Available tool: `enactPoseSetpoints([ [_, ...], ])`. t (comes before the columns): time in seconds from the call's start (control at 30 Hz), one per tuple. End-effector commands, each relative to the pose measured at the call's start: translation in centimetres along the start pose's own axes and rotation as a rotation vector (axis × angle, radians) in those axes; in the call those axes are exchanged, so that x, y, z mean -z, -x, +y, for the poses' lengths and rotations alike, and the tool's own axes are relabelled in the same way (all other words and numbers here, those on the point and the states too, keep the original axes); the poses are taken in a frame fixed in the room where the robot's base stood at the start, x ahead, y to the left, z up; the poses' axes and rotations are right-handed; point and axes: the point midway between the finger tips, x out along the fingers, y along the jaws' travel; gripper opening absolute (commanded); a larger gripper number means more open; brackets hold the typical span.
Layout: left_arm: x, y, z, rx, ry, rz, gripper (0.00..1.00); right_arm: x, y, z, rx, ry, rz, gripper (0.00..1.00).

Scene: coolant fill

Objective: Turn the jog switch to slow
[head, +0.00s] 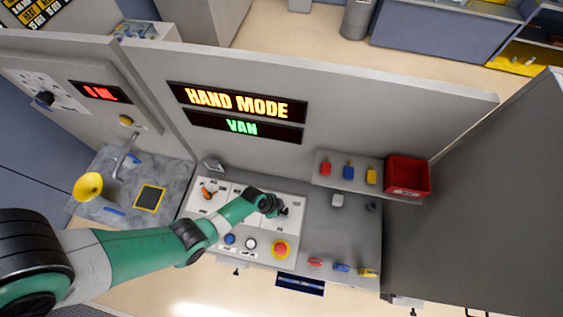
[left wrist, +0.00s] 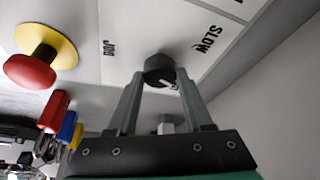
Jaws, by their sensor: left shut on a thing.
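The jog switch is a black round knob (left wrist: 158,68) on a white panel plate. In the left wrist view the printed word SLOW (left wrist: 208,38) is to its upper right and the word JOG (left wrist: 108,48) to its left. A white mark shows on the knob's near lower right; I cannot tell which setting it marks. My left gripper (left wrist: 160,84) has its two fingers on either side of the knob, shut on it. In the head view the left gripper (head: 278,208) covers most of the switch on the control panel. My right gripper is not in view.
A red mushroom button on a yellow ring (head: 281,249) sits close to the left gripper. An orange-handled switch (head: 208,189), blue button (head: 229,239) and white button (head: 251,243) share the panel. A shelf with coloured items and a red bin (head: 408,176) is to the right.

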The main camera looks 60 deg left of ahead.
Motion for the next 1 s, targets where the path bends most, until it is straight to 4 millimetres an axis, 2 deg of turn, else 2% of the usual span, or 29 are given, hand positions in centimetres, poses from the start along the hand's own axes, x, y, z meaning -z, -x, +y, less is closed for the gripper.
enactPoseSetpoints([
  [0.47,0.1,-0.1,0.4,0.172,0.407,0.000,0.00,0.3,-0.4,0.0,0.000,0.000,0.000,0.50],
  [1.0,0.2,-0.3,0.5,0.360,0.864,0.000,0.00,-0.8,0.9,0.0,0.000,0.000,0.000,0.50],
])
